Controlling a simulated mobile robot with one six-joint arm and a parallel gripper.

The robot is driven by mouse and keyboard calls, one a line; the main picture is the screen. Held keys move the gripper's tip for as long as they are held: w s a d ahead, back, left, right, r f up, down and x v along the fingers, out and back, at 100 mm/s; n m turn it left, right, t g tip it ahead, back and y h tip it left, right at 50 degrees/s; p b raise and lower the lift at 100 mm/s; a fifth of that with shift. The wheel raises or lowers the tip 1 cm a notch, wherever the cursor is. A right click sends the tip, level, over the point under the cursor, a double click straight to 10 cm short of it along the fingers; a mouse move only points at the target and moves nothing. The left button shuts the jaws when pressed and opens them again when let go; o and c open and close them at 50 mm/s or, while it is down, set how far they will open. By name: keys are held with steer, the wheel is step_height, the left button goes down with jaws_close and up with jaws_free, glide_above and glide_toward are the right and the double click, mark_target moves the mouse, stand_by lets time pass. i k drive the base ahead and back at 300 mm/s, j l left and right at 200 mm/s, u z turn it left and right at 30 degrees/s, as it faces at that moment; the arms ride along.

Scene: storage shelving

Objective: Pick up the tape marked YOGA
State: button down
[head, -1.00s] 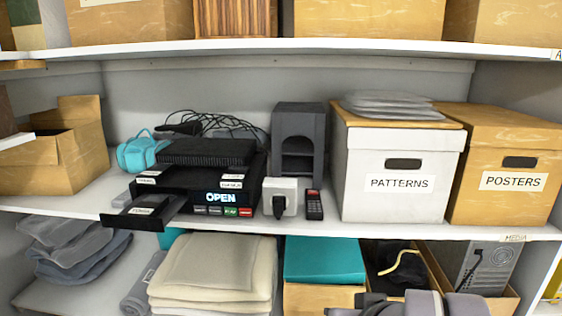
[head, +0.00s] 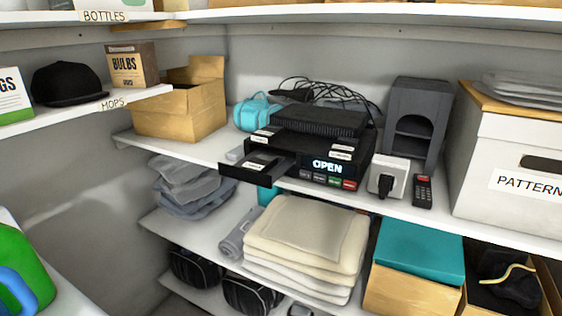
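A black video player (head: 308,157) stands on the middle shelf, its display reading OPEN. A black tape (head: 258,163) with a small white label sticks out at the player's left front. Another white label (head: 264,134) shows on a dark piece just above it, and one more label (head: 342,153) shows at the player's right. The lettering on these labels is too small to read, so I cannot tell which is marked YOGA. My gripper is not in view.
A white plug block (head: 387,178) and a dark remote (head: 423,190) lie right of the player. A grey speaker-like box (head: 417,120) stands behind them. A teal bag (head: 257,113) and an open carton (head: 182,108) are to the left. Folded cream cloths (head: 305,240) lie below.

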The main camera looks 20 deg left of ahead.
mark_target(262, 163)
steer(key=u, duration=1.4)
